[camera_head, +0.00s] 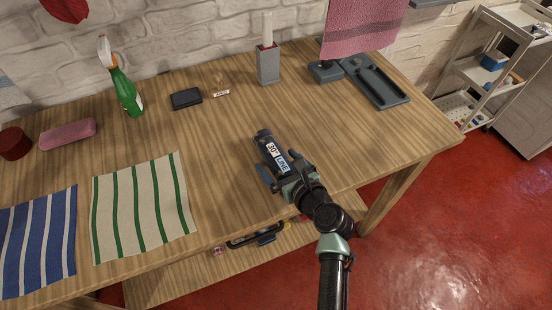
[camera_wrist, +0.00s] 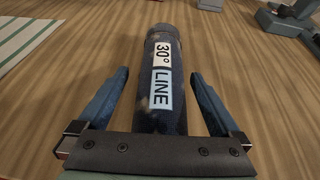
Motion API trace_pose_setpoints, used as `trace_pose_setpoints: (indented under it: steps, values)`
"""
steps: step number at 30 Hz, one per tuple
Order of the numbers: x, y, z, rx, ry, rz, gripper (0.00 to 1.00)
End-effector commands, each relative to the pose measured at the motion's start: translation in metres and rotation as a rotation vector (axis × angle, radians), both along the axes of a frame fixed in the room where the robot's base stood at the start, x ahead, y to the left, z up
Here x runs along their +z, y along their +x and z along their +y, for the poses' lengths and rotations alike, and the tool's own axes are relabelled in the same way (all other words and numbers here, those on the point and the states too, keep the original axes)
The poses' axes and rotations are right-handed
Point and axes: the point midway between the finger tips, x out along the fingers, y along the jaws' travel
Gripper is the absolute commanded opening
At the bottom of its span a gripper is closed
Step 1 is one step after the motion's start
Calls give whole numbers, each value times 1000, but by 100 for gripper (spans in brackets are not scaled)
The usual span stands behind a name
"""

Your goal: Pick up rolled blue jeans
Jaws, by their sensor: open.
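The rolled blue jeans (camera_head: 266,143) are a dark blue roll with a white and light blue label reading "30° LINE". They lie on the wooden table (camera_head: 225,130) near its front right part. In the wrist view the roll (camera_wrist: 165,95) runs lengthwise between the two blue fingers of my gripper (camera_wrist: 163,82). The fingers are open, one on each side, with a gap showing to each. The near end of the roll is hidden behind the gripper body. In the head view my gripper (camera_head: 273,172) is at the near end of the roll.
A green-striped cloth (camera_head: 140,210) and a blue-striped cloth (camera_head: 38,240) lie at left. A green spray bottle (camera_head: 125,90), black box (camera_head: 186,98), grey holder (camera_head: 268,65) and grey tray (camera_head: 378,85) stand at the back. The table around the roll is clear.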

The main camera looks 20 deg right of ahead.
Motion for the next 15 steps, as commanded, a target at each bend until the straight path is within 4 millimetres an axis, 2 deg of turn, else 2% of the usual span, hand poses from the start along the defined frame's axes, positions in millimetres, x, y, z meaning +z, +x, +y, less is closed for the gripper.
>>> trace_pose_setpoints:
  steps: [2,15]
  values:
    - [0,0,0,0,0,0,100]
    - [0,-1,0,0,0,0,21]
